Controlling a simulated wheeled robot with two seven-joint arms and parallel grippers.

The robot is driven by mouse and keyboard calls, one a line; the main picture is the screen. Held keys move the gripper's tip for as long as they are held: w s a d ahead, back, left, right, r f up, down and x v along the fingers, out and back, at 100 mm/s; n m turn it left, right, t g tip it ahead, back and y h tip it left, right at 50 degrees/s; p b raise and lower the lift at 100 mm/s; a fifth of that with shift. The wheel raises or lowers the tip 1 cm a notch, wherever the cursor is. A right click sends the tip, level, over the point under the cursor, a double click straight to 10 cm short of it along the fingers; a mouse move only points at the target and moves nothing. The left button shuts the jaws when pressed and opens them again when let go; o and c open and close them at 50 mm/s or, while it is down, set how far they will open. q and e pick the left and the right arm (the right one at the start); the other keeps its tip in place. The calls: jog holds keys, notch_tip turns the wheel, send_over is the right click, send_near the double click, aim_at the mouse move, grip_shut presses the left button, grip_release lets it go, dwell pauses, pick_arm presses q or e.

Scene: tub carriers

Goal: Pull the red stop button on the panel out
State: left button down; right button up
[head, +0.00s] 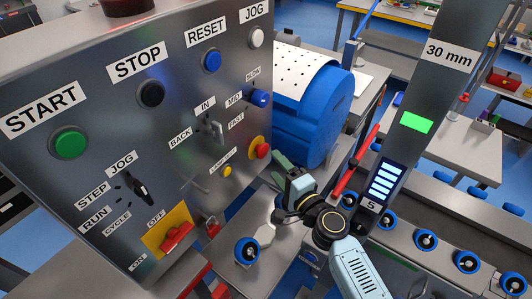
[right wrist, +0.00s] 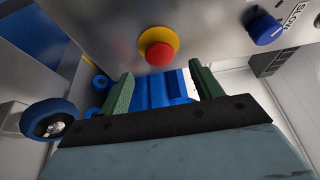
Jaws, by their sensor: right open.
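The red stop button (head: 262,151) sits on a yellow ring at the right edge of the grey control panel (head: 100,105). In the right wrist view the red button (right wrist: 159,54) stands out from the panel face, just beyond and above the fingers. My right gripper (head: 284,178) is below and to the right of the button in the head view. Its two green fingers (right wrist: 157,90) are apart and empty in the wrist view, with a gap between them and the button. My left gripper does not show.
A red switch on a yellow plate (head: 173,235), a blue knob (head: 260,98) and a small yellow button (head: 227,171) are also on the panel. A blue drum (head: 325,115) stands behind. A roller conveyor with blue-rimmed wheels (head: 425,240) and a grey post (head: 420,100) lie right of my arm.

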aim_at(265, 153)
jog(key=x, duration=0.6)
jog(key=shift+w+a+b, duration=0.1)
jog(key=shift+w+b, duration=0.05)
jog(key=shift+b, duration=0.15)
